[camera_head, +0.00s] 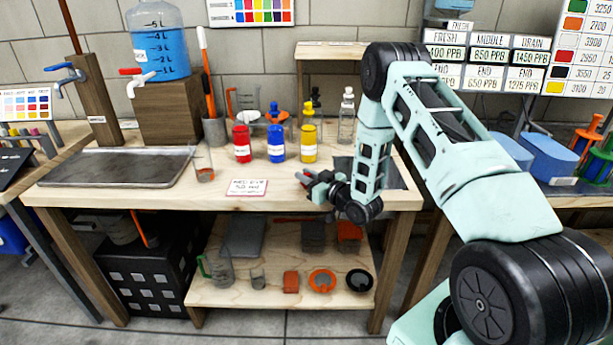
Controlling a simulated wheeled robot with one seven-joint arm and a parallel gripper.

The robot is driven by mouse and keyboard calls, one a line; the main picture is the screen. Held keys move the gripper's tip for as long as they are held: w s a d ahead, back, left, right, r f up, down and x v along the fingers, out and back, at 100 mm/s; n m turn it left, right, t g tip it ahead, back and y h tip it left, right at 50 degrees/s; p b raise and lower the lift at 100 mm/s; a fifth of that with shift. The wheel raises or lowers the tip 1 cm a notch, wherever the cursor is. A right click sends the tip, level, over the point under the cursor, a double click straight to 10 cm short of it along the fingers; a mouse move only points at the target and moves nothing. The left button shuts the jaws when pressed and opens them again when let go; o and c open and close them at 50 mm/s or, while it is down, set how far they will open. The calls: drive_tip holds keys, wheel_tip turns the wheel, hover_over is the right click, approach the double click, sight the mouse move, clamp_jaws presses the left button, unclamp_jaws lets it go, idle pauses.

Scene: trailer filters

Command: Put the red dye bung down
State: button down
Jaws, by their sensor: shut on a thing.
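My gripper (308,182) is shut above the front part of the bench, right of the small label card (247,187). A small red piece, which looks like the red dye bung (302,176), shows at its fingertips; its outline is too small to make out fully. The red dye bottle (242,144) stands upright behind and left of the gripper, and no bung shows on its top.
The wooden bench (140,197) has a grey metal tray (118,167) at left. A small beaker (204,171) stands left of the card. A clear bottle (346,118) stands at the back right. A dark mat (385,173) lies partly behind my arm.

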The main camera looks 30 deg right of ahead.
drive_tip(key=c, duration=1.7)
unclamp_jaws()
drive_tip(key=shift+f, duration=0.15)
drive_tip(key=o, duration=0.4)
drive_tip(key=shift+r, duration=0.2)
